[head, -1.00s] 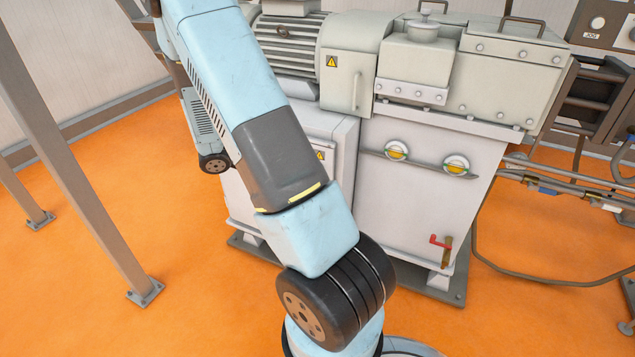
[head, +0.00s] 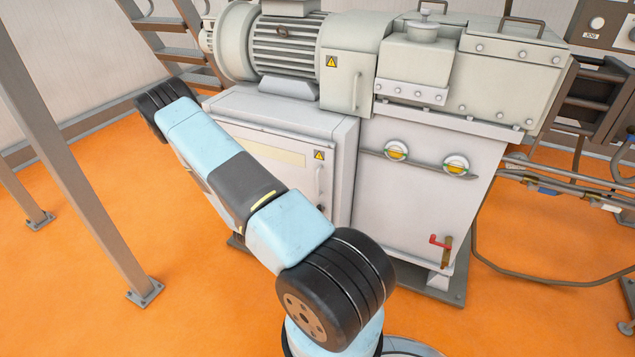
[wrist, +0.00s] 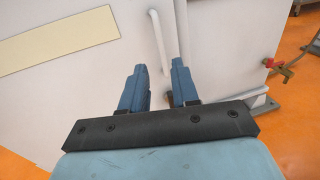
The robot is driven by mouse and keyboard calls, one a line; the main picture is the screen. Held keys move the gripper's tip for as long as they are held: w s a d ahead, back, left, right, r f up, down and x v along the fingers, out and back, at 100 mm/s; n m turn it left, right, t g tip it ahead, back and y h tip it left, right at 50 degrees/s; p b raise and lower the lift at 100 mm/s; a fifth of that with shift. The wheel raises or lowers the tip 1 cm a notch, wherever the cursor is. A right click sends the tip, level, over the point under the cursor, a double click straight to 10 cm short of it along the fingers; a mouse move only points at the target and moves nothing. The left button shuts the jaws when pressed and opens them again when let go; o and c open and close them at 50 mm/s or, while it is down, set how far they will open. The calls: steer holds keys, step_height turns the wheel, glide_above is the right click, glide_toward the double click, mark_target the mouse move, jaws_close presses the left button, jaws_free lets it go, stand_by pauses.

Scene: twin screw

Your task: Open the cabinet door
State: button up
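The light grey cabinet (head: 335,133) stands under the motor in the head view, with a warning sticker and a pale label strip on its door (head: 232,133). The door looks shut. In the wrist view the white handle (wrist: 157,38) runs down between the two blue fingers of my gripper (wrist: 159,68). The fingers are apart, one on each side of the handle in the picture. I cannot tell whether they reach around it. My arm hides the gripper in the head view.
A red-handled valve (head: 440,242) sticks out low at the machine's right. Two round gauges (head: 426,158) sit on its front. A grey post (head: 75,160) stands at the left. The orange floor (head: 130,225) left of the cabinet is clear.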

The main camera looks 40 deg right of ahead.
mark_target(317, 181)
steer(key=w+d, duration=0.1)
steer(key=d, duration=0.8)
steer(key=w+d, duration=0.1)
steer(key=d, duration=0.3)
steer(key=shift+w+d+f, duration=0.3)
steer(key=shift+c, duration=0.3)
jaws_close()
